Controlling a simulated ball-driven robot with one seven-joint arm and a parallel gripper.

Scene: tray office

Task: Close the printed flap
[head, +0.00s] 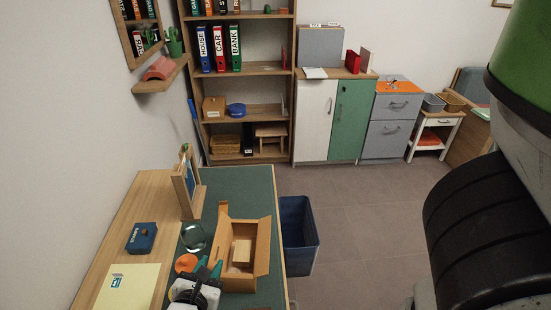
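An open cardboard box (238,226) stands on the green desk mat, with a smaller pale carton (241,251) inside it. Its right flap (263,246) stands open along the right side. A near flap (238,283) folds out toward me, and a narrow flap (223,210) sticks up at the far left corner. No print is legible on any flap, so I cannot tell which is the printed one. My gripper (209,267), with teal fingertips, is just left of the box's near end. The fingertips are apart with nothing visible between them.
An orange disc (186,263) and a round glass dish (193,237) lie left of the box. A wooden frame stand (190,188) is behind them. A blue box (141,238) and a yellow folder (134,286) lie on the left. A blue bin (298,235) stands right of the desk.

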